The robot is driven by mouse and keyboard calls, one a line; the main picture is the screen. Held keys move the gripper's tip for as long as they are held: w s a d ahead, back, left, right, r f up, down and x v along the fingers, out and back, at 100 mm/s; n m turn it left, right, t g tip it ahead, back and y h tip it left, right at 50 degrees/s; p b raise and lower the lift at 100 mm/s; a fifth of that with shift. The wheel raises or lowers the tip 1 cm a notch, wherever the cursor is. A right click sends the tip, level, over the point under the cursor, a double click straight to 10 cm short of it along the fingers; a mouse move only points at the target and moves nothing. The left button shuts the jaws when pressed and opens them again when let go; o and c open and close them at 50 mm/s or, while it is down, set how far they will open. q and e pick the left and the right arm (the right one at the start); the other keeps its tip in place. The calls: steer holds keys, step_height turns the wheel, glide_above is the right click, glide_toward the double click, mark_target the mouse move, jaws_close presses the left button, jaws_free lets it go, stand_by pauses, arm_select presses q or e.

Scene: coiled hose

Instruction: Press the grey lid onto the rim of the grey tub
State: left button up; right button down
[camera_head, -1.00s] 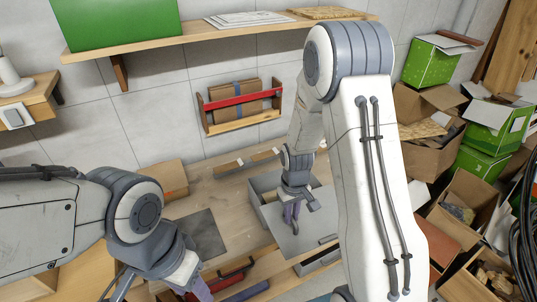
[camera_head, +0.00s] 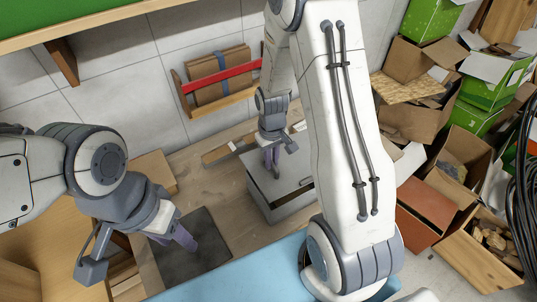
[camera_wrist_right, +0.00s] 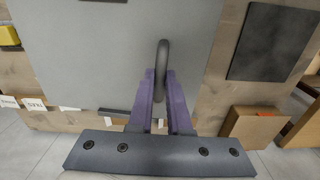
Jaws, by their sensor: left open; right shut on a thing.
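My right gripper (camera_wrist_right: 162,90) is shut on this handle. In the head view, the right gripper (camera_head: 272,160) holds the lid (camera_head: 280,185) over the grey tub (camera_head: 285,208) on the wooden bench. The lid covers the tub's opening; whether it touches the rim all round cannot be told. My right arm hides the tub's right end. My left gripper (camera_head: 184,240) is open and empty above a dark mat, left of the tub.
The dark square mat (camera_head: 200,255) lies on the bench (camera_head: 225,210). A wall rack with a red bar (camera_head: 218,82) hangs behind. Open cardboard boxes (camera_head: 410,110) stand at the right. A light blue surface (camera_head: 250,275) crosses the front.

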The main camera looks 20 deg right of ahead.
mark_target(272, 170)
steer(key=shift+d, duration=0.1)
steer(key=shift+h, duration=0.3)
steer(key=shift+f+b, duration=2.35)
steer(key=shift+f, duration=0.25)
steer(key=shift+s+f+b, duration=0.1)
steer(key=shift+f+b, duration=0.65)
steer(key=shift+f, duration=0.25)
stand_by(0.5)
steer(key=c, duration=0.8)
jaws_free()
steer(key=r, duration=0.7)
steer(key=a+r+b, duration=0.1)
steer(key=r, duration=0.2)
steer(key=shift+r, duration=0.25)
